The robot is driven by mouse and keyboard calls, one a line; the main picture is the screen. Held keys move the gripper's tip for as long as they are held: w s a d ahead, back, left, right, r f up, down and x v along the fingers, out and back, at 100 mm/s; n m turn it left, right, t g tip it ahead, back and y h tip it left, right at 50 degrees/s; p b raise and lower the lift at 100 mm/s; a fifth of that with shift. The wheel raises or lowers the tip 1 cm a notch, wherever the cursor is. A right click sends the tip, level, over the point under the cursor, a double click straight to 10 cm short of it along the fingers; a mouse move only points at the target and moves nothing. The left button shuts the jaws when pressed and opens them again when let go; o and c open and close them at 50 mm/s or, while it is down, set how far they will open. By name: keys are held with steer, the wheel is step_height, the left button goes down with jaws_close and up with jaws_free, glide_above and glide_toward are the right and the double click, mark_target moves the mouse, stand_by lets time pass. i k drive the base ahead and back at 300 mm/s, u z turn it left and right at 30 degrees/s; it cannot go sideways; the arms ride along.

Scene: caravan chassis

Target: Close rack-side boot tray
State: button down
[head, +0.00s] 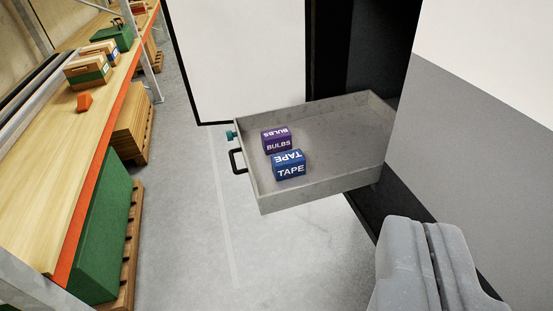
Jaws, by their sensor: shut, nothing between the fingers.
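The boot tray (222,173) is a grey metal drawer pulled out to the left from a dark opening (385,45) in the caravan. It has a black handle (236,161) and a small teal knob (231,135) on its left end. A purple BULBS box (277,140) and a blue TAPE box (289,165) sit inside it. My gripper (428,222) is at the lower right, shut and empty, in front of the tray and to its right. It appears apart from the tray.
A rack (95,125) with an orange edge runs along the left, holding boxes (88,69) and an orange item (84,102). A green crate (103,235) is under it. A white panel (240,60) hangs behind the tray. Grey floor (195,240) lies clear between rack and tray.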

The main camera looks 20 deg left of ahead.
mark_target(343, 141)
steer(key=z, duration=0.15)
steer(key=i, duration=1.3)
steer(key=u, duration=0.7)
